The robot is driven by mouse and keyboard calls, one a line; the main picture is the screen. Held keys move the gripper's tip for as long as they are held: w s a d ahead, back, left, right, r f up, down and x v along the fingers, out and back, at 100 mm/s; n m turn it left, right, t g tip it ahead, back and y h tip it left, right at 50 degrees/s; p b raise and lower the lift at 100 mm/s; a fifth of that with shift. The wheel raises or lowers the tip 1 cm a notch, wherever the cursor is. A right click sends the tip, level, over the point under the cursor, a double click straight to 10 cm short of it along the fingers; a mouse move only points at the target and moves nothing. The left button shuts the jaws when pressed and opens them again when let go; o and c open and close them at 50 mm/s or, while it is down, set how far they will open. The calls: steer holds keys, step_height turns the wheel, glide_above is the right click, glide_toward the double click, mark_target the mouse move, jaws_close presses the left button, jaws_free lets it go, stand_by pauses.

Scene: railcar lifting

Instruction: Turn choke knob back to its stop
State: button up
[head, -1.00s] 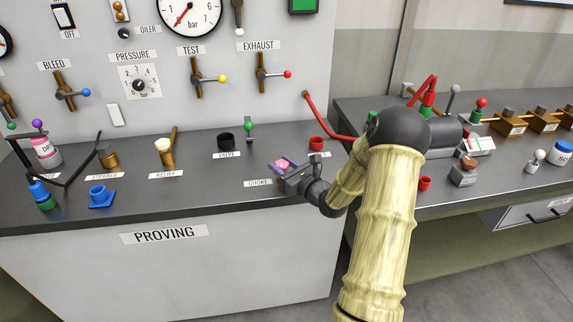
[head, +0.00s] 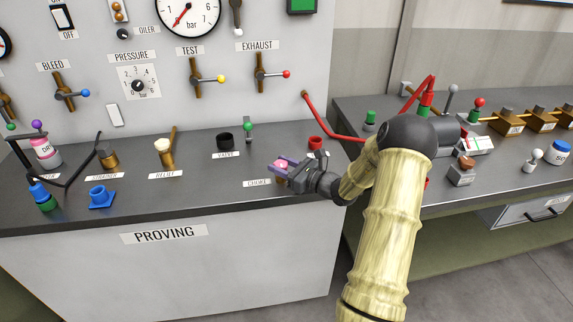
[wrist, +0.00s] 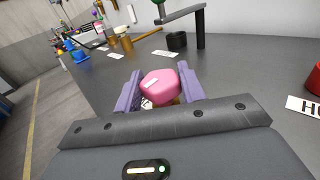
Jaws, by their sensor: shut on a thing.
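The choke knob is pink with a pale mark on its top. In the wrist view the knob (wrist: 159,87) sits between the two purple fingers of my gripper (wrist: 160,92), which are shut on it from both sides. In the head view my gripper (head: 284,167) is low over the bench, just above the CHOKE label (head: 257,183), with a bit of pink knob (head: 281,165) showing between the fingers. The knob's base is mostly hidden by the fingers.
The proving bench (head: 200,204) carries a black valve cup (head: 226,141), a green-knobbed lever (head: 248,130), a red cup (head: 315,143) and a brass relief part (head: 168,150). A red hose (head: 330,124) runs behind my arm. The bench front by the PROVING label is clear.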

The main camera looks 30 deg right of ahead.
steer(key=shift+a, duration=0.15)
steer(key=o, duration=0.9)
steer(key=shift+o, duration=0.2)
steer(key=shift+s, duration=0.1)
steer(key=b+v, duration=0.1)
steer(key=v, duration=1.6)
steer(key=shift+s, duration=0.15)
